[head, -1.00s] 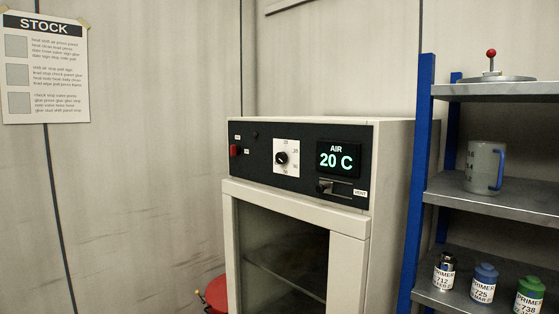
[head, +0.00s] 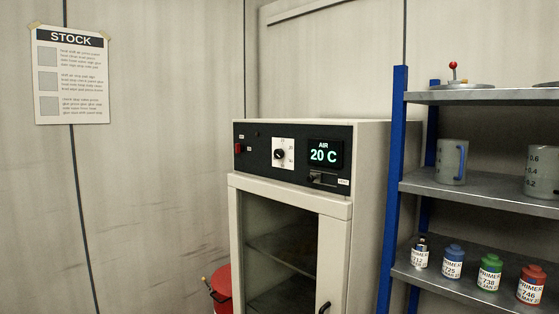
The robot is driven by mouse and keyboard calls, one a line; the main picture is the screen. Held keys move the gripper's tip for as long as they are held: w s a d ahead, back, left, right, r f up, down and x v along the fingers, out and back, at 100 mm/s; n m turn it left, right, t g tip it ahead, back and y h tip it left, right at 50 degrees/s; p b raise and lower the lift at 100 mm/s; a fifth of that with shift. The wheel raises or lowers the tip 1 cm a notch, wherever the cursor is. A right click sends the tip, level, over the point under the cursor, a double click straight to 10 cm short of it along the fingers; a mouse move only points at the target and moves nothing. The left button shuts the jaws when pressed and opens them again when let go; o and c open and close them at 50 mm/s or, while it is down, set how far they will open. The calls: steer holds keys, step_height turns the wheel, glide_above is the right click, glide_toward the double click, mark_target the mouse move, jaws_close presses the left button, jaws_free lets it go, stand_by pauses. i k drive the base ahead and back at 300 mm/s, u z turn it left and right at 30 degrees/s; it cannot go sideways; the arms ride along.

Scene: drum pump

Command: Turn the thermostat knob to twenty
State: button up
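The thermostat knob (head: 279,154) is a small black round knob on a white square dial plate (head: 289,145). It sits on the dark control panel of a pale cabinet (head: 341,215) with a glass door. The dial figures are too small to read surely, and I cannot tell where the knob points. To its right a display (head: 324,154) reads "AIR 20 C" in green. My gripper is not in view.
A red switch (head: 238,149) is left of the knob and a vent slider (head: 318,178) is below the display. A blue-post shelf (head: 392,190) with jugs and primer bottles stands close on the right. A red drum (head: 222,286) is at lower left.

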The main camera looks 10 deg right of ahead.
mark_target(278, 154)
steer(key=k, duration=0.8)
steer(key=u, duration=0.2)
steer(key=i, duration=0.9)
steer(key=u, duration=0.95)
steer(key=i, duration=1.15)
steer(key=u, duration=0.4)
